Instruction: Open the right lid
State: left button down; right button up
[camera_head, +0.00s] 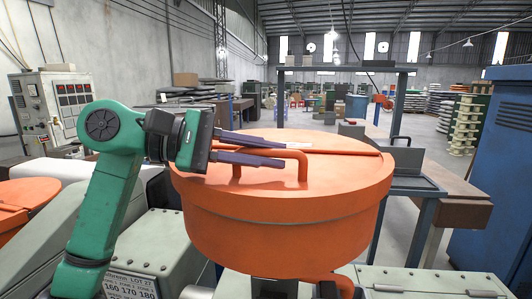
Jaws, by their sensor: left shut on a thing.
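The right lid (300,195) is the round orange top of the large drum in the middle. It has a raised seam across its far side and looks flat on the drum. An orange bar handle (303,168) stands on its near left part. My left gripper (296,155) comes in from the left and is shut on this handle, with one dark finger on the far side and one on the near side. Another orange lid (22,200) shows partly at the left edge. My right gripper cannot be made out.
A control box (55,105) stands at the left behind my arm. A brown-topped bench (455,190) is right of the drum, and a blue cabinet (495,160) stands at the right edge. A grey machine surface (420,280) lies below the drum. Open floor shows behind.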

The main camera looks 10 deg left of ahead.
aim_at(268, 171)
jog(key=shift+d, duration=0.3)
dwell(0.8)
pick_arm(q)
jog(key=shift+r, duration=0.2)
pick_arm(e)
jog(key=shift+r, duration=0.15)
pick_arm(q)
jog(key=shift+w+r+p, duration=0.1)
jog(key=shift+r+p, duration=0.45)
jog(key=w+r+n+g+p, duration=0.1)
jog(key=w+r+n+p, duration=0.2)
jog(key=r, duration=0.4)
jog(key=shift+w+g+y+p, duration=0.4)
jog(key=shift+w+p, duration=0.5)
jog(key=shift+p, duration=0.3)
pick_arm(e)
notch_tip(268, 171, up, 6)
jog(key=shift+a, duration=0.15)
pick_arm(q)
jog(key=shift+r, duration=0.1)
pick_arm(e)
jog(key=shift+r, duration=0.1)
jog(key=shift+c, duration=0.3)
